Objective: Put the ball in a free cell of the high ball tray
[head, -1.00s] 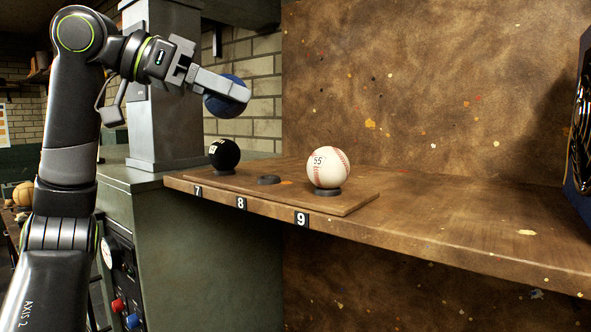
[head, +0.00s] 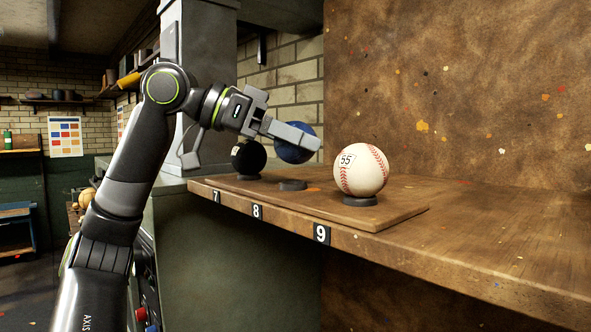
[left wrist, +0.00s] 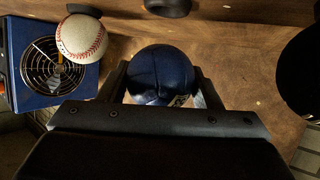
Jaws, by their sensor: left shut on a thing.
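My left gripper (head: 304,139) is shut on a dark blue ball (head: 290,153), held in the air above the wooden tray (head: 405,212). The ball also shows between both fingers in the left wrist view (left wrist: 160,72). The tray has ring seats by labels 7, 8 and 9. A black ball (head: 248,157) sits by 7, and a white baseball (head: 361,169) marked 55 sits by 9. The middle ring (head: 292,184), by 8, is empty, and the blue ball appears just above it with a gap. My right gripper is not in view.
The tray lies on a wooden shelf (head: 500,245) with a tall brown back panel (head: 450,90). A grey column (head: 205,60) stands behind my arm. A blue box with a round grille (left wrist: 42,65) shows in the left wrist view. The shelf right of the tray is clear.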

